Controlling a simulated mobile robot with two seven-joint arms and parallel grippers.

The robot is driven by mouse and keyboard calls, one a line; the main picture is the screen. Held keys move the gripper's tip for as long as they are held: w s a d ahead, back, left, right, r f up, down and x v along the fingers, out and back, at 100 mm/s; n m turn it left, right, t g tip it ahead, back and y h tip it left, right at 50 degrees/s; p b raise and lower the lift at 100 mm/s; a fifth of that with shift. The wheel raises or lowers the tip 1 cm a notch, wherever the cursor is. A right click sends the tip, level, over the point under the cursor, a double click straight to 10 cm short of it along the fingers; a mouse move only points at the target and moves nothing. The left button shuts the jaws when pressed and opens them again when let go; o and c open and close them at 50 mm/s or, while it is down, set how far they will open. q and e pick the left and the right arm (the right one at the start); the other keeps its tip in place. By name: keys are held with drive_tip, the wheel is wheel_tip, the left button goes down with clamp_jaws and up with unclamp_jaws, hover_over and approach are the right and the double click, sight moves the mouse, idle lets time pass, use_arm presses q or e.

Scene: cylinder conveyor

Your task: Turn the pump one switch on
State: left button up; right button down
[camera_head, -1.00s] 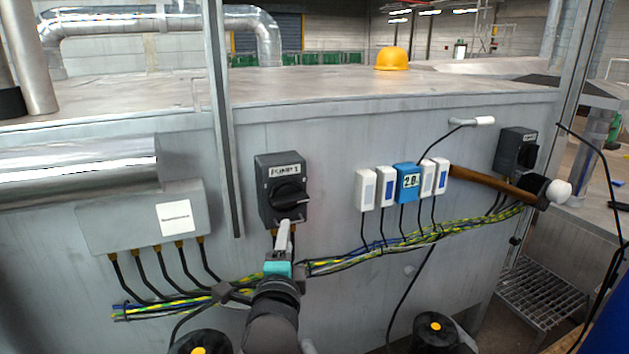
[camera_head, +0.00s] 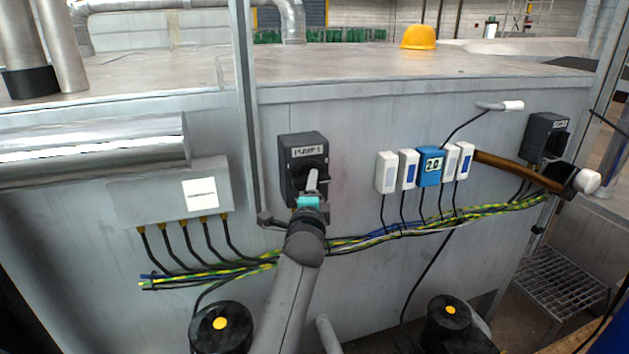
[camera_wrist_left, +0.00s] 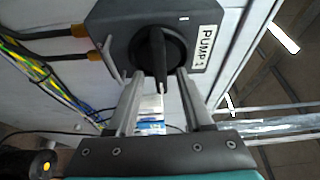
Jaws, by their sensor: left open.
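The pump one switch (camera_head: 303,153) is a dark grey box labelled "PUMP 1" on the metal cabinet's front. In the left wrist view its black rotary knob (camera_wrist_left: 157,48) sits on the box face, lengthwise between my fingers. My left gripper (camera_head: 312,181) is in front of the switch's lower half and hides part of the knob in the head view. In the left wrist view the left gripper (camera_wrist_left: 159,80) is open, one finger on each side of the knob. I cannot tell whether the fingers touch it. My right gripper is out of view.
A second dark switch box (camera_head: 546,136) is far right. White modules and a blue module (camera_head: 430,165) hang right of the switch. Green-yellow cables (camera_head: 400,226) run below. A vertical metal post (camera_head: 249,120) and a grey junction box (camera_head: 150,207) are left.

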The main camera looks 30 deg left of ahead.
use_arm(q)
drive_tip(key=shift+x, duration=1.5)
clamp_jaws()
